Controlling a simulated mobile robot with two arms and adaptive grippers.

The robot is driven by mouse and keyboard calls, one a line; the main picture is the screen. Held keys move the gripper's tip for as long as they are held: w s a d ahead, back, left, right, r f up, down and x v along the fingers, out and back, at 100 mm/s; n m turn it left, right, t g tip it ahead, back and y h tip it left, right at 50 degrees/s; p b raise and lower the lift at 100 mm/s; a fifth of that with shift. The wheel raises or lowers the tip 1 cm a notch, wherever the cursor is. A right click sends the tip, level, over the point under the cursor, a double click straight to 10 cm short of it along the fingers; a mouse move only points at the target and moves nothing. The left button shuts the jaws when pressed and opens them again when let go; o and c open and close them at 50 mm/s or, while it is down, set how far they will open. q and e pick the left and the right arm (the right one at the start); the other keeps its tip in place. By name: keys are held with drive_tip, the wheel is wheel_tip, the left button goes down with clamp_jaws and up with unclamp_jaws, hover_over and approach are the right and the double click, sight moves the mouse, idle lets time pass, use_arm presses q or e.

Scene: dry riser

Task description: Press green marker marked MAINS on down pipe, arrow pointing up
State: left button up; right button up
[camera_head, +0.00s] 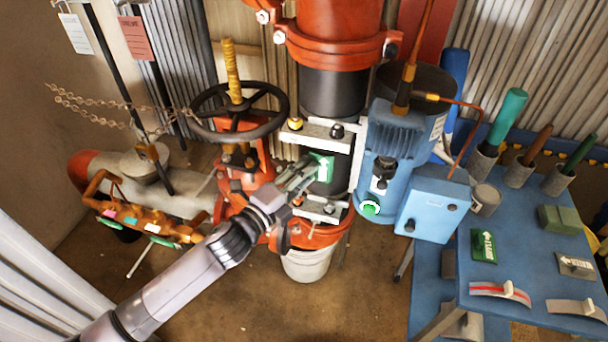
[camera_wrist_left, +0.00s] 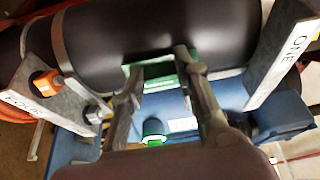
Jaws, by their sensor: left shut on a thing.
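The green marker (camera_head: 324,168) has a white mark that looks like an arrow; its direction and lettering are too small to be sure of. My left gripper (camera_head: 302,176) is shut on it, and the fingers (camera_wrist_left: 158,78) grip it in the left wrist view too. The marker (camera_wrist_left: 160,71) is at the front of the black down pipe (camera_head: 334,92), between two metal brackets. In the left wrist view the pipe (camera_wrist_left: 150,30) is right behind it; I cannot tell whether they touch. My right gripper is not in view.
A blue pump (camera_head: 388,150) and blue box (camera_head: 433,203) stand close right of the pipe. A black handwheel valve (camera_head: 238,110) is on the left. The blue table (camera_head: 530,285) holds another green arrow marker (camera_head: 483,246) and a grey one (camera_head: 575,265). A white bucket (camera_head: 308,264) stands below.

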use_arm(q)
drive_tip(key=shift+w+d, duration=0.1)
drive_tip(key=shift+w, duration=0.35)
idle(1.1)
drive_tip(key=o, duration=1)
drive_tip(key=shift+o, duration=0.2)
